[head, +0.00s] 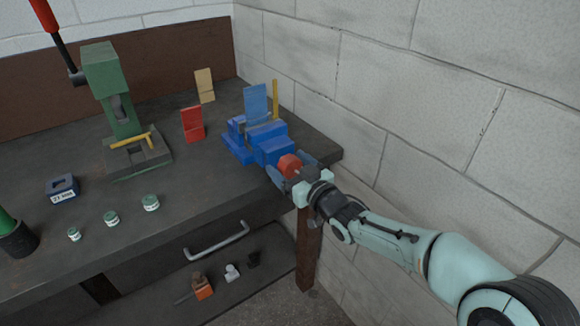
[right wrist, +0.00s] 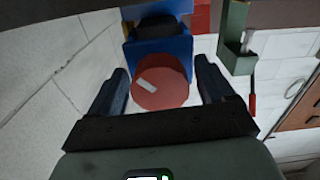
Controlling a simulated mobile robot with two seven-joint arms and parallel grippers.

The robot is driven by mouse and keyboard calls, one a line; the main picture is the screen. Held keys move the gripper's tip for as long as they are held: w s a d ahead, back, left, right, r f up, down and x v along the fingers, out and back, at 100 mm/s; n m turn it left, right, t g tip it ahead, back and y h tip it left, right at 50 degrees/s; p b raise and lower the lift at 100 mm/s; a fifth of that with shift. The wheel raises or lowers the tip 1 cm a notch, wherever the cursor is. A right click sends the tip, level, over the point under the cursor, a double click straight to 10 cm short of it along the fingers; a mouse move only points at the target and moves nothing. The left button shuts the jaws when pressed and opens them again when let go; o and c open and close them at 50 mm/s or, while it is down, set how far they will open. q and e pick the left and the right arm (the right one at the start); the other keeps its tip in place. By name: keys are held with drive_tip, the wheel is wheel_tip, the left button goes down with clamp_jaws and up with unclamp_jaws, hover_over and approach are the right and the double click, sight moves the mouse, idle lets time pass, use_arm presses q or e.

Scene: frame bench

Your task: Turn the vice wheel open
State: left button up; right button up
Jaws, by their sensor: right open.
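The blue vice (head: 262,142) stands at the right front corner of the dark bench. Its red round wheel (head: 289,165) faces the front of the bench. In the right wrist view the red wheel (right wrist: 160,84) shows a pale mark on its face, with the blue vice body (right wrist: 178,45) behind it. My right gripper (head: 288,174) is open at the wheel. In the right wrist view its two fingers (right wrist: 161,88) stand on either side of the wheel, with a gap on each side. A blue plate (head: 256,103) stands upright in the vice. My left gripper is not in view.
A green press (head: 110,95) with a red-tipped lever stands at the left. A red block (head: 192,124), a tan block (head: 204,86) and a yellow bar (head: 275,98) stand near the vice. Small green-white tins (head: 150,203) sit near the front edge. A brick wall (head: 400,110) rises close on the right.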

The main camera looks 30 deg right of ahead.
drive_tip(key=c, duration=1)
drive_tip(key=shift+f+n+b, duration=0.2)
drive_tip(key=shift+n+b, duration=1)
drive_tip(key=shift+b, duration=0.05)
drive_tip(key=shift+c, duration=0.2)
drive_tip(key=shift+s+r+n+b, duration=0.1)
drive_tip(key=shift+r+n+b, duration=0.1)
drive_tip(key=shift+n+b, duration=0.35)
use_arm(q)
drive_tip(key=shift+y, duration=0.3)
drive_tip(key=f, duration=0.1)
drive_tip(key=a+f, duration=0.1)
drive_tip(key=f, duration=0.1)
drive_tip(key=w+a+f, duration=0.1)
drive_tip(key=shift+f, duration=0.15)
use_arm(e)
drive_tip(key=o, duration=1)
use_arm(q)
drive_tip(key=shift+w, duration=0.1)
use_arm(e)
drive_tip(key=shift+o, duration=0.2)
